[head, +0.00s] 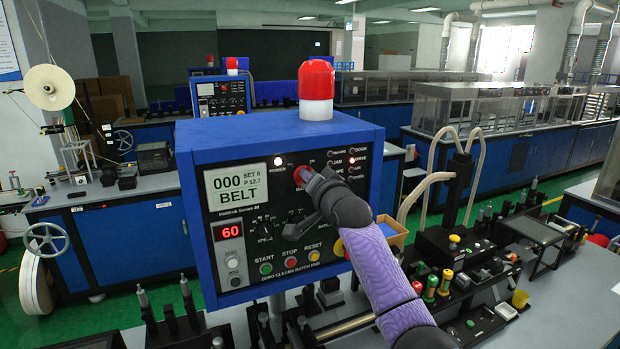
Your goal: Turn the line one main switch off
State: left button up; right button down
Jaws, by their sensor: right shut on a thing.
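The blue control box (245,143) stands in the middle of the head view, its black panel facing me. A red main switch knob (299,174) is on the panel, right of the display. My right gripper (308,180) reaches it from the lower right and is shut on it, hiding most of the knob and its labels. The white power lamp (278,161) is lit. The display (237,187) reads 000 BELT, and a red readout (229,231) shows 60. My left gripper is not in view.
Start (266,268), stop (290,257) and reset (314,257) buttons line the panel's lower edge, close under my gripper. A red and white beacon (316,90) stands on the box. Machine parts crowd the bench below and right.

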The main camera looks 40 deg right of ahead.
jog(key=shift+w+a+n+p, duration=0.15)
jog(key=shift+n+p, duration=1.1)
jog(key=shift+n, duration=3.05)
jog(key=shift+s+a+n+p, duration=0.15)
jog(key=shift+n+p, duration=1.1)
jog(key=shift+n, duration=3.05)
jog(key=shift+w, duration=0.1)
jog(key=c, duration=0.7)
grip_release()
jog(key=shift+o, duration=0.2)
jog(key=shift+a, duration=0.1)
